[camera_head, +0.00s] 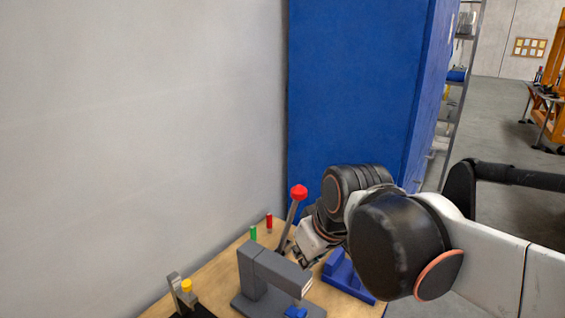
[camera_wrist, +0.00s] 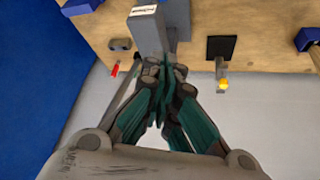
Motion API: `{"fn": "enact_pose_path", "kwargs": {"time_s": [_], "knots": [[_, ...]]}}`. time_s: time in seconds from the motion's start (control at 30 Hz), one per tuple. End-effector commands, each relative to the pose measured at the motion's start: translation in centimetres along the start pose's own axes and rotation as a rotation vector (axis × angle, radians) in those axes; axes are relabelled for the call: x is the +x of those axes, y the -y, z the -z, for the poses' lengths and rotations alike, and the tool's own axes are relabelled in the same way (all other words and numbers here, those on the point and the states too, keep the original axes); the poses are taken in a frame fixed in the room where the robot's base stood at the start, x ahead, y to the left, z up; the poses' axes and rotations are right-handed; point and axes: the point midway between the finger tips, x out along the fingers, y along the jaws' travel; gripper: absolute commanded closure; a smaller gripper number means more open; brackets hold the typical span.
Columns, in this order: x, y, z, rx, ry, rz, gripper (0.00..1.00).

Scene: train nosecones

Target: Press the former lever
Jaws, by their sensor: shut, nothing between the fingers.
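The former (camera_head: 262,262) is a grey block-shaped press on the wooden table. Its lever (camera_head: 291,222) is a grey rod with a red ball knob (camera_head: 298,192), standing up and leaning slightly right in the head view. My gripper (camera_head: 296,252) is beside the lever's lower part, behind the former, and is partly hidden by my arm. In the wrist view my gripper (camera_wrist: 166,72) has its teal fingers together with nothing between them. The former's grey body (camera_wrist: 149,32) is just beyond the fingertips. A grey rod, likely the lever (camera_wrist: 124,88), runs left of the fingers; I cannot tell whether they touch.
The table (camera_head: 213,275) also holds a blue fixture (camera_head: 345,277), a green peg (camera_head: 253,233), a red peg (camera_head: 269,221) and a yellow-knobbed device (camera_head: 187,286). A grey wall (camera_head: 130,130) and a tall blue cabinet (camera_head: 355,80) bound the table closely.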

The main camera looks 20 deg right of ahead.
Motion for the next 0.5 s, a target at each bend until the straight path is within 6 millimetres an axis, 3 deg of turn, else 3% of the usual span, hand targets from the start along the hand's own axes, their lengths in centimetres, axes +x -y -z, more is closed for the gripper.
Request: {"fn": "enact_pose_path", "kwargs": {"time_s": [0.03, 0.1, 0.5], "knots": [[-1.6, -0.4, 2.1, -0.023, 0.012, 0.010, 1.00], [-2.6, -0.8, 4.0, -0.062, 0.030, 0.027, 1.00], [-6.4, -3.0, 14.6, -0.282, 0.107, 0.141, 1.00]]}}
